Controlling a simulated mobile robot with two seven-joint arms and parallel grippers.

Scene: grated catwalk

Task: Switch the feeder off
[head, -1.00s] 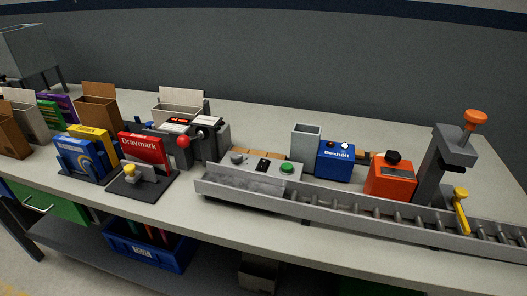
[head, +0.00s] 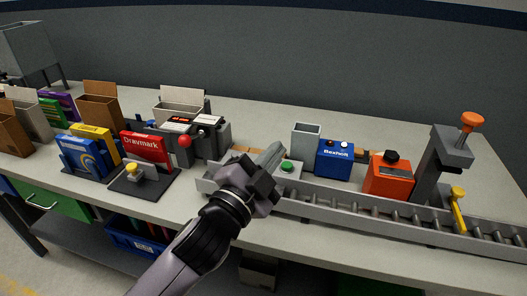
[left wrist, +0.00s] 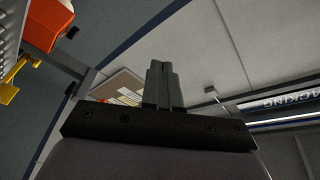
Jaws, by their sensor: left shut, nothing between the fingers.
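A grey control box sits at the left end of the roller conveyor (head: 345,205). Its green button (head: 288,167) shows just right of my left gripper's fingers. The grey knob and black switch on the box are hidden behind my gripper. My left gripper (head: 270,154) is shut and empty, held over the control box; I cannot tell whether it touches anything. In the left wrist view its closed fingers (left wrist: 160,85) stand together with nothing between them. My right gripper is not in view.
An orange box (head: 388,175) with a black knob, a blue Bexhill box (head: 335,158) and a yellow lever (head: 459,208) stand to the right. A red-ball lever (head: 184,141) and a red Drawmark box (head: 145,147) are left. The bench front (head: 300,235) is clear.

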